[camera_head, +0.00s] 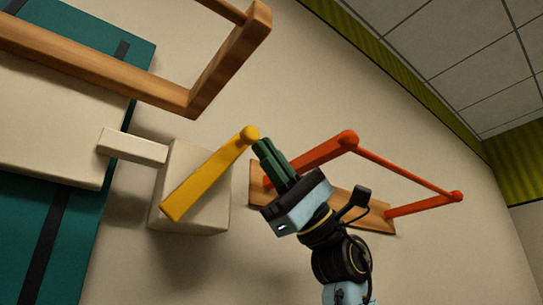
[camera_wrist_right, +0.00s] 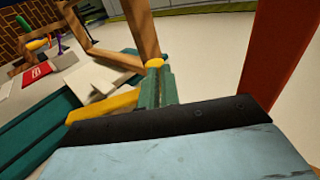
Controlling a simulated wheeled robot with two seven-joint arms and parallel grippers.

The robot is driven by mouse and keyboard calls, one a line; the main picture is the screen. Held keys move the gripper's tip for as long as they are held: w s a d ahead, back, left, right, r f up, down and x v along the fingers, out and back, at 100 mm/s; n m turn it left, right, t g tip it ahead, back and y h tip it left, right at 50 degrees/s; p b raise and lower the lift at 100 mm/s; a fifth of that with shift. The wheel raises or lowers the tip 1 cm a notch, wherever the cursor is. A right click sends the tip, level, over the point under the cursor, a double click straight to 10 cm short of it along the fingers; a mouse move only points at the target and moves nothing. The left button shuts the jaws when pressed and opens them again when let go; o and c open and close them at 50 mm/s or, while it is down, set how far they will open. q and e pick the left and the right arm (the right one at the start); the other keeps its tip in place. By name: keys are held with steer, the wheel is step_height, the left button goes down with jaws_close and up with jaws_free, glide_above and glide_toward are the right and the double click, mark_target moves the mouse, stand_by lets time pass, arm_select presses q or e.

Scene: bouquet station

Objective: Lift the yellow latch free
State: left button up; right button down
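The yellow latch (camera_head: 203,180) is a straight bar with a round knob at its upper right end. It lies slanted across the front of a beige block (camera_head: 195,218). My right gripper (camera_head: 262,148) comes from the lower right, its green fingers close together, tips right at the knob. In the right wrist view the knob shows just past the fingertips (camera_wrist_right: 156,78), and the latch bar (camera_wrist_right: 103,105) runs off to the left. I see no clear gap between the fingers, and the knob does not look gripped. My left gripper is out of view.
A beige tab (camera_head: 132,146) joins the block at its left, near a teal panel (camera_head: 122,75). A wooden frame (camera_head: 105,72) crosses the upper left. A red frame (camera_head: 402,172) on a wooden board (camera_head: 345,208) stands close behind my right gripper. Bare wall lies above the knob.

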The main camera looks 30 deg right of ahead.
steer(key=b+v, duration=0.5)
steer(key=v, duration=0.9)
steer(key=shift+d+r+b, duration=0.35)
